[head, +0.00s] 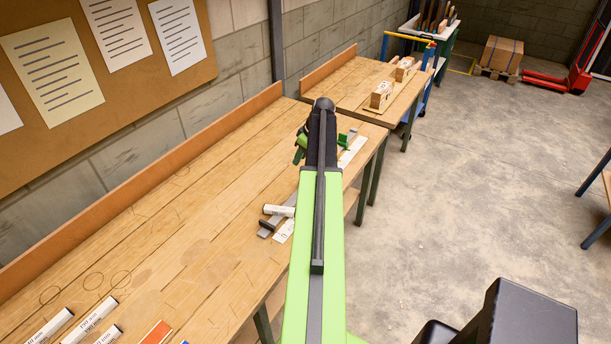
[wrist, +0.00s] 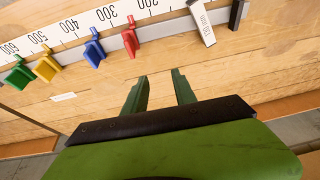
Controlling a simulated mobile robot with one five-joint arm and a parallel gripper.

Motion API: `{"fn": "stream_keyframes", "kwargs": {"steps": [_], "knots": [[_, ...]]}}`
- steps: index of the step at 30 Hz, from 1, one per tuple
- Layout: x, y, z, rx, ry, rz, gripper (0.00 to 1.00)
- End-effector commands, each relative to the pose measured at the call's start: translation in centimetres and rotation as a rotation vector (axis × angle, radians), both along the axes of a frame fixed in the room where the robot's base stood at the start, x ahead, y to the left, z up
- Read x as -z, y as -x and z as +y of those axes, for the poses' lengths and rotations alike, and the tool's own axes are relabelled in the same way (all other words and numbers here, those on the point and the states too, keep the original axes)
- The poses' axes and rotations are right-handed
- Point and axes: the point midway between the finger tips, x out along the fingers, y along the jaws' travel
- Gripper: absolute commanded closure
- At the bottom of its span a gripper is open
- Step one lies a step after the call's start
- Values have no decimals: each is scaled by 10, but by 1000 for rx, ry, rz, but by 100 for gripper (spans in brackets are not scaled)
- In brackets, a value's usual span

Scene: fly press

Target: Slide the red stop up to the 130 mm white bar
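In the wrist view a grey rail (wrist: 165,28) runs beside a white scale and carries the red stop (wrist: 130,40). The white bar marked 130 mm (wrist: 202,22) lies across the rail to the right of the red stop, with bare rail between them. It also shows in the head view (head: 279,211). A black end block (wrist: 237,12) stands beyond the bar. My gripper (wrist: 159,75) is open and empty, its green fingers apart below the rail, not touching the red stop. In the head view my arm hides most of the rail and the red stop.
Blue (wrist: 94,50), yellow (wrist: 45,67) and green (wrist: 20,75) stops sit left of the red one. Several white bars (head: 90,320) and an orange piece (head: 158,332) lie at the bench's near end. The bench middle (head: 190,240) is clear.

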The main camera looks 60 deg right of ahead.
Motion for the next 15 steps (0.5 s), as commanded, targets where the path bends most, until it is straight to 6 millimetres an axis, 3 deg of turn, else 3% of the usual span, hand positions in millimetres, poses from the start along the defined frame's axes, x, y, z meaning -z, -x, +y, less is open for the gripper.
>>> {"fn": "stream_keyframes", "kwargs": {"steps": [1,4,8,15], "knots": [[-4,21,-28,10,12,-14,67],[-7,46,-54,11,30,-31,67],[-7,55,-61,9,38,-37,67],[8,51,-60,9,38,-36,67]]}}
